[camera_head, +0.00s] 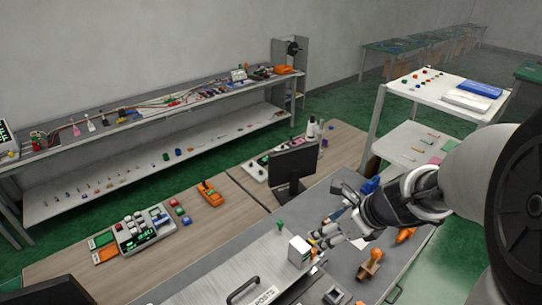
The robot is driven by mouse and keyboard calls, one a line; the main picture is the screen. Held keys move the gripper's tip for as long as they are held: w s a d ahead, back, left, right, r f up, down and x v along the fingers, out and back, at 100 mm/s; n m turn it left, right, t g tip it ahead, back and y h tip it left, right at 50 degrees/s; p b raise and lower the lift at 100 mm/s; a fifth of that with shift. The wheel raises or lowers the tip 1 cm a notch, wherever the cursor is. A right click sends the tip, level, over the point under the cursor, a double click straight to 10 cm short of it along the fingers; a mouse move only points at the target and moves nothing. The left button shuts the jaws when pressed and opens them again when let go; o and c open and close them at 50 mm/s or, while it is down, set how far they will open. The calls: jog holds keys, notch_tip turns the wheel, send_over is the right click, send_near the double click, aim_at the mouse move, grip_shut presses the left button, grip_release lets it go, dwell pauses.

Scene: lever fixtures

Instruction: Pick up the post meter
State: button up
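A small white box-shaped device (299,252), which may be the post meter, stands at the edge of a light grey case near the bottom middle. No label on it can be read. My gripper (325,236) is just right of this device, at the end of my arm coming in from the right. The fingers are small and overlap other items, so whether they touch the device or are open is unclear. The light grey case (222,270) has a dark handle and a label reading "POSTS".
A dark monitor (294,166) stands behind my gripper. An orange-brown stamp-like object (370,263) is to the right on the grey desk. A keypad device (143,231) and an orange tool (211,193) lie on the wooden desk. A white shelf cart (452,98) stands behind my arm.

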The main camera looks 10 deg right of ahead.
jog(key=b, duration=0.4)
send_near(301, 244)
jog(key=x, duration=0.5)
jog(key=shift+w+r, duration=0.1)
jog(key=shift+w, duration=0.25)
jog(key=b+x, duration=0.1)
jog(key=x, duration=0.1)
jog(key=s+b+x, duration=0.1)
jog(key=x, duration=0.2)
jog(key=shift+f, duration=0.2)
jog(key=shift+w+a+f, duration=0.15)
jog(key=shift+w, duration=0.05)
jog(key=shift+c, duration=0.2)
grip_shut()
